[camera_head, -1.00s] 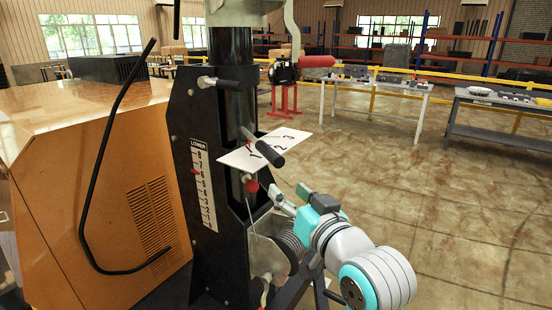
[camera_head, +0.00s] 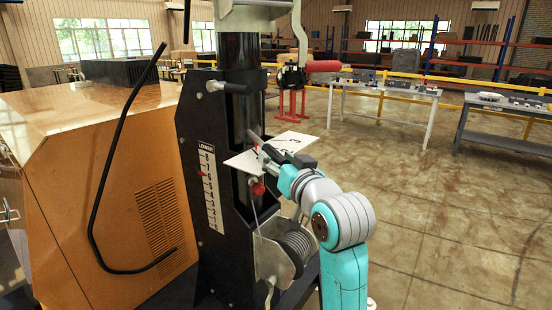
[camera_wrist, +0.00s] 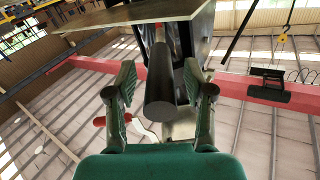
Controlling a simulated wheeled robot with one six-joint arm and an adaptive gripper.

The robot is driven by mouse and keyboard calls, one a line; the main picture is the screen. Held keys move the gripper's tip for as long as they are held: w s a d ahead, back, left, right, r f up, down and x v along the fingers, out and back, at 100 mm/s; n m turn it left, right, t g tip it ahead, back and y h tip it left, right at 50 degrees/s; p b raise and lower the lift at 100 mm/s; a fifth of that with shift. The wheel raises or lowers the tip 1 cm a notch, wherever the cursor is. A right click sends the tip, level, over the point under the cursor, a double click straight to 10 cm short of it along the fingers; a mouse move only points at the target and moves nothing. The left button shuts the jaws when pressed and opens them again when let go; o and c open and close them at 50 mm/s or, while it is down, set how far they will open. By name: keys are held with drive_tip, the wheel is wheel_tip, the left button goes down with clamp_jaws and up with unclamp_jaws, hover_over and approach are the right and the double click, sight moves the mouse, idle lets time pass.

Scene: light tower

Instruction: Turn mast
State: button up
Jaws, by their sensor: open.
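The mast (camera_head: 240,55) is a black upright column held in a black stand (camera_head: 190,170) with a "LOWER" number scale. A dark round handle bar (camera_head: 304,161) juts from the mast at the white numbered plate (camera_head: 242,162). My gripper (camera_head: 268,155) is at this bar, partly hiding it and the plate. In the wrist view, the dark end of the bar (camera_wrist: 166,95) lies between the two spread fingers of my gripper (camera_wrist: 160,82), with gaps on both sides. My gripper is open and holds nothing. A red knob (camera_head: 257,188) sits just below the plate.
A cable winch (camera_head: 290,250) is low on the stand, close under my arm. An orange cabinet (camera_head: 90,180) with a bent black rod (camera_head: 108,170) stands left. Open floor (camera_head: 430,220) lies right.

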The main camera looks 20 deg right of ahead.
drive_tip(key=shift+w+a, duration=0.1)
drive_tip(key=shift+w, duration=0.5)
clamp_jaws()
drive_tip(key=w+d+n+g+y, duration=0.1)
drive_tip(key=w+d+n+y, duration=0.1)
drive_tip(key=d, duration=0.4)
drive_tip(key=w+d+n+g+y, duration=0.2)
drive_tip(key=d+n+y, duration=0.2)
drive_tip(key=d+y, duration=0.2)
drive_tip(key=shift+w+y, duration=0.25)
drive_tip(key=shift+y, duration=0.15)
